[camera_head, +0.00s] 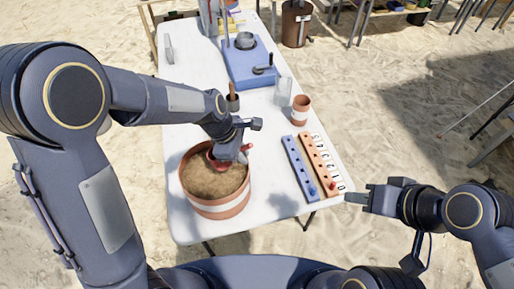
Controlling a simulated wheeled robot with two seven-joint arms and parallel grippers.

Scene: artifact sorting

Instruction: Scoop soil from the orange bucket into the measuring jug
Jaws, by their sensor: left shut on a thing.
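The orange bucket (222,210) stands at the near left of the white table, full of brown soil (214,182). My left gripper (240,148) is over the bucket's back right rim, shut on a red scoop (215,162). The scoop is at the soil's back edge; the gripper partly hides it, and I cannot tell whether it holds soil. A clear vessel that looks like the measuring jug (284,91) stands upright farther back, right of the bucket. My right gripper (352,198) is beside the table's right edge, apart from everything; its jaw gap is unclear.
A terracotta cup (301,109) stands just in front of the jug. Blue (298,168) and orange (318,163) peg strips lie on the right of the table. A blue board (248,66) with a grey bowl lies at the back. The table middle is clear.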

